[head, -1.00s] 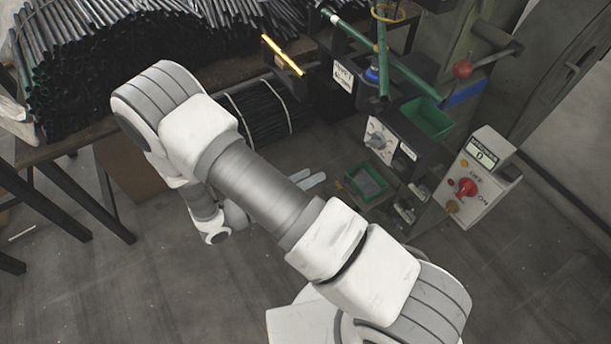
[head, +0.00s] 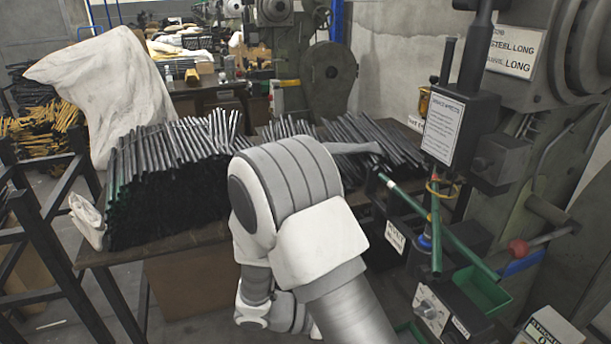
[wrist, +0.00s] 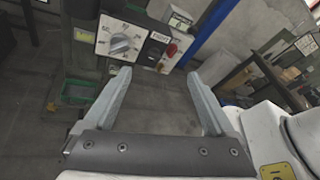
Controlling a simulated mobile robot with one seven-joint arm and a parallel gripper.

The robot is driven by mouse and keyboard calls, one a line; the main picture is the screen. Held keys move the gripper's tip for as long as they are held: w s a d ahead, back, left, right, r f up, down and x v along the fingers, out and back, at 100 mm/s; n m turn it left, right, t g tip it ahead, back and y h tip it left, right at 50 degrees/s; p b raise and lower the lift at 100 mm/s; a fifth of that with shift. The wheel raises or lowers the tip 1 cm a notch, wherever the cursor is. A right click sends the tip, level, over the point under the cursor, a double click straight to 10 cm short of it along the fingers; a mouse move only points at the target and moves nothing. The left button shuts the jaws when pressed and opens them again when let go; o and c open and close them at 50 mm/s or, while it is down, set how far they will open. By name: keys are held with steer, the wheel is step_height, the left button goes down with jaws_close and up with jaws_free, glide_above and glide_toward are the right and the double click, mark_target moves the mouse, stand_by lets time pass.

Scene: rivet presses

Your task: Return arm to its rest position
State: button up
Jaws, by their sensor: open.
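My arm (head: 300,200) is folded in the middle of the head view, its grey-banded elbow raised in front of the table. My gripper (wrist: 158,85) shows in the wrist view with its two grey fingers spread wide and nothing between them. Beyond the fingers, apart from them, is a control panel with a dial (wrist: 120,42). In the head view the gripper's fingers are out of sight, hidden by the arm or below the frame.
A table (head: 120,254) holds bundles of dark rods (head: 170,180). A rivet press (head: 540,130) stands at the right, with green tubes (head: 437,235), a green tray (head: 478,290) and a red-knobbed lever (head: 518,248). A white sack (head: 105,95) stands behind the rods. Grey floor shows in the wrist view.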

steer(key=s+r+m+t+y+p, duration=0.1)
steer(key=r+m+y, duration=0.4)
steer(key=r, duration=0.5)
steer(key=s+d+r+m+t+y+p, duration=0.1)
steer(key=s+r+m+y+p, duration=0.3)
steer(key=r+m, duration=0.6)
steer(key=s+r+m+t+y+p, duration=0.3)
steer(key=s+r+m+y, duration=0.2)
steer(key=r+m, duration=0.3)
steer(key=shift+s+d+r+y, duration=0.25)
steer(key=shift+r+y, duration=0.15)
steer(key=shift+r, duration=0.55)
steer(key=shift+d, duration=0.1)
